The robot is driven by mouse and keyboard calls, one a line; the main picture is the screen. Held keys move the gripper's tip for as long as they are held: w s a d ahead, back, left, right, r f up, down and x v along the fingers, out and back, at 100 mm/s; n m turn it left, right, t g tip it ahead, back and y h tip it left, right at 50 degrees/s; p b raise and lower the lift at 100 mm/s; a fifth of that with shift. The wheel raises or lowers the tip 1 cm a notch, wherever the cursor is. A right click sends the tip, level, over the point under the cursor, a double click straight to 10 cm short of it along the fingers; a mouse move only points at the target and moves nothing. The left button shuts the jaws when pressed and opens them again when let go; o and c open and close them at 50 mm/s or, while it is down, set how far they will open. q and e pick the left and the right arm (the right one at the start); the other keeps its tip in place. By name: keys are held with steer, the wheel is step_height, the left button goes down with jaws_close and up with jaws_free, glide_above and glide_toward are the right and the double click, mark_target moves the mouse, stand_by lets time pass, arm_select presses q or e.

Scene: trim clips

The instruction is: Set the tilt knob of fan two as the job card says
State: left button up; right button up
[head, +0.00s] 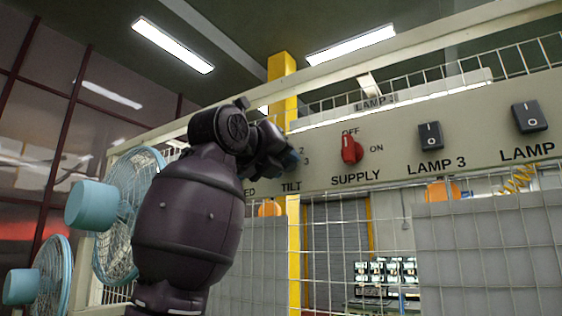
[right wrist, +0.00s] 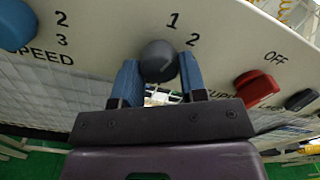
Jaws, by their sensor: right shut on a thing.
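The tilt knob (right wrist: 159,58) is a dark grey round knob on the pale control panel, with the numerals 1 and 2 printed beside it in the right wrist view. My right gripper (right wrist: 159,73) is shut on it, one blue finger on each side. In the head view the right gripper (head: 290,159) is at the panel above the word TILT and hides the knob. I cannot tell which number the knob points to. Two blue fans (head: 117,215) stand at the left; I see no number on them. No job card is readable. My left gripper is not in view.
A red SUPPLY knob (head: 351,150) and black lamp switches (head: 430,136) are right of TILT on the same panel (head: 400,170). A blue SPEED knob (right wrist: 14,25) is close on the left. Wire mesh (head: 460,240) hangs below the panel.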

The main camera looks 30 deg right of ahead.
steer(key=shift+r+n, duration=0.1)
steer(key=shift+n, duration=1.2)
steer(key=o, duration=0.9)
steer(key=shift+a, duration=0.1)
